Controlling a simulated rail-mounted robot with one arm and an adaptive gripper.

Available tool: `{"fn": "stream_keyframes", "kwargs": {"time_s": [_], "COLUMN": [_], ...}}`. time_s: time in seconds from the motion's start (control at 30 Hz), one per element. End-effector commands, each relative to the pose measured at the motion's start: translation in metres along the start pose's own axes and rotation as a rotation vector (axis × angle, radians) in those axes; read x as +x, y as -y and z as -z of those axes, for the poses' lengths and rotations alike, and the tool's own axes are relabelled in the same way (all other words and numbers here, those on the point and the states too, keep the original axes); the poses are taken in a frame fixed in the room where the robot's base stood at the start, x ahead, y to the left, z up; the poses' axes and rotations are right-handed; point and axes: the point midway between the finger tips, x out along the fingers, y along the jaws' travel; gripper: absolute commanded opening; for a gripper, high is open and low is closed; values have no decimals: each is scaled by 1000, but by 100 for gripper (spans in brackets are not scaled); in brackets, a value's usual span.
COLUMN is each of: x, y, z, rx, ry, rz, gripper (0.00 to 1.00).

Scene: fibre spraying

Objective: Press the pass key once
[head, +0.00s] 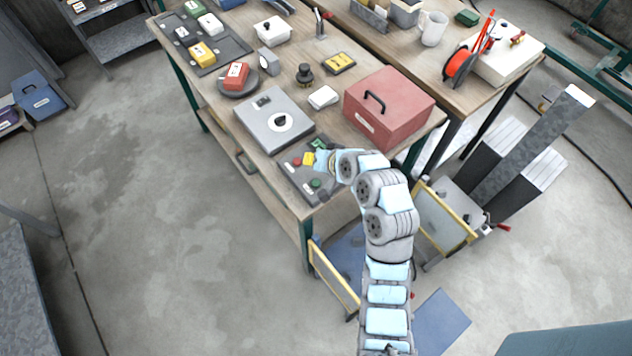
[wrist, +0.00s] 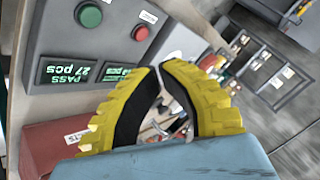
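The grey counter panel (head: 299,182) lies at the bench's front corner. It carries a green button (head: 316,183) and a red button (head: 297,161). In the wrist view the green button (wrist: 88,14) sits above a lit display (wrist: 68,72) reading PASS 27 pcs, upside down. The red button (wrist: 140,33) sits to its right above a second display, partly hidden by a finger. Button labels are unreadable. My gripper (wrist: 160,68) has yellow fingers with tips together and nothing held. It is above the panel near the red button (head: 308,158), apart from the green one.
A red box (head: 400,108) stands behind the panel to the right. A grey flat case (head: 262,108) with a round knob lies behind it to the left. Small white and yellow items and trays fill the bench further back. Open floor (head: 180,220) lies left.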

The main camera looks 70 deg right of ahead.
Motion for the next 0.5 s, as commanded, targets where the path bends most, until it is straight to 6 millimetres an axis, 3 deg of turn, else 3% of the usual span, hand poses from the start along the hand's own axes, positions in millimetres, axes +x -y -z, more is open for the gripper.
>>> {"fn": "stream_keyframes", "kwargs": {"time_s": [0.5], "x": [41], "y": [-29], "z": [-30], "rx": [0], "ry": [2], "rz": [0], "gripper": [0]}}
